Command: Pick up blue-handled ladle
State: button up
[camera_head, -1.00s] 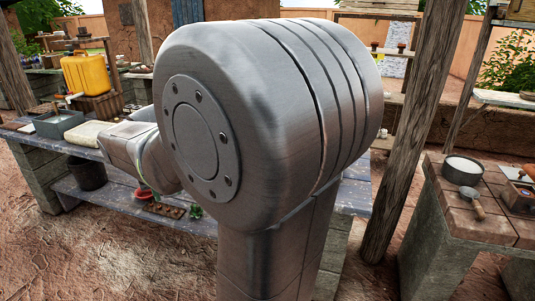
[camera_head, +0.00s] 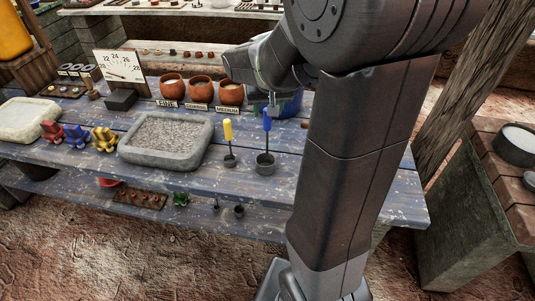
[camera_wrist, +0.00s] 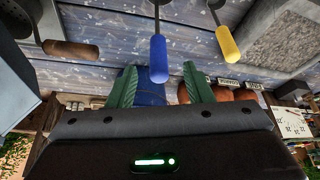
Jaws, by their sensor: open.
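The blue-handled ladle (camera_head: 265,162) stands upright on the worn blue-grey table, with its dark cup down and blue handle up. In the wrist view its blue handle (camera_wrist: 158,58) points toward my gripper, roughly centred between the two green fingers. My gripper (camera_wrist: 160,72) is open and empty. In the head view my gripper (camera_head: 272,102) is just above and behind the top of the handle, partly hidden by my arm. I cannot tell how far apart they are.
A yellow-handled ladle (camera_head: 229,158) stands close on the left. A stone tray (camera_head: 165,155) of grey grit lies further left. A blue bucket (camera_head: 290,104) and clay pots (camera_head: 201,89) stand behind. A wooden-handled tool (camera_wrist: 70,49) shows in the wrist view. A wooden post (camera_head: 460,90) rises right.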

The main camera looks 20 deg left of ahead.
aim_at(267, 119)
jog(key=shift+w+p+x, duration=0.2)
jog(key=shift+p+x, duration=0.1)
jog(key=shift+x, duration=3.35)
jog(key=shift+r, duration=0.15)
jog(key=shift+c, duration=0.5)
grip_shut()
